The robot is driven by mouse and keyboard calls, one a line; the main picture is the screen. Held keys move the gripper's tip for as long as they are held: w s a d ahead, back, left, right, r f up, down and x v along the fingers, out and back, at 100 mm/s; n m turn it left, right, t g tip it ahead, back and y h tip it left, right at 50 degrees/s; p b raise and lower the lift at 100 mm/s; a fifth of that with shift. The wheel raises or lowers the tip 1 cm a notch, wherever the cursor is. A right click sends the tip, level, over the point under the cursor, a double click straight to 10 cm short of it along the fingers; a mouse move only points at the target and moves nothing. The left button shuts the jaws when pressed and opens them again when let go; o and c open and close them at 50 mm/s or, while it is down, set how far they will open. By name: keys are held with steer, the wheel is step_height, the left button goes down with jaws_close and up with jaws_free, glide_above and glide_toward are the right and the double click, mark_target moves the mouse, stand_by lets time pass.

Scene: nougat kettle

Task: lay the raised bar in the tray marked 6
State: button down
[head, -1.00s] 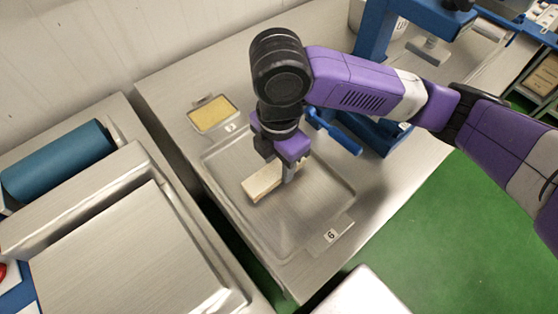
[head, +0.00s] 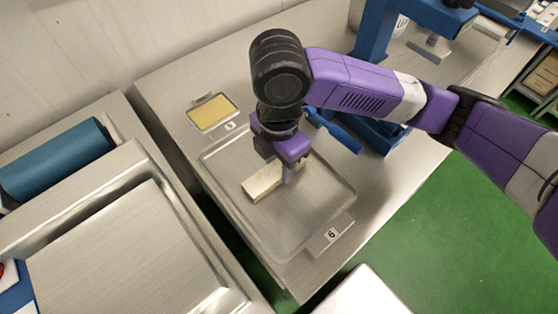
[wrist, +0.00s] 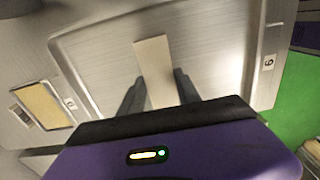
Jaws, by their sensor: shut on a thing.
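The raised bar (head: 262,182) is a pale cream block held in my gripper (head: 287,178). In the head view it appears over the inside of the large shallow metal tray marked 6 (head: 300,228). I cannot tell whether its underside touches the tray floor. In the wrist view the bar (wrist: 153,70) lies between the two dark fingers of my gripper (wrist: 158,90), with the tray (wrist: 215,50) behind it. The label 6 (head: 332,234) is at the tray's near right corner. Part of the bar is hidden by the gripper.
A small tray with a yellow slab (head: 212,114) stands beyond the large tray. A blue press-like frame (head: 375,135) with a handle stands to the right. A metal machine with a teal roller (head: 60,160) is at the left, across a gap.

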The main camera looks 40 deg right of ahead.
steer(key=shift+f, duration=0.25)
stand_by(0.4)
steer(key=c, duration=0.8)
jaws_free()
steer(key=shift+o, duration=0.2)
steer(key=o, duration=0.4)
steer(key=shift+r, duration=0.1)
steer(key=shift+r+p, duration=3.3)
steer(key=shift+r, duration=0.65)
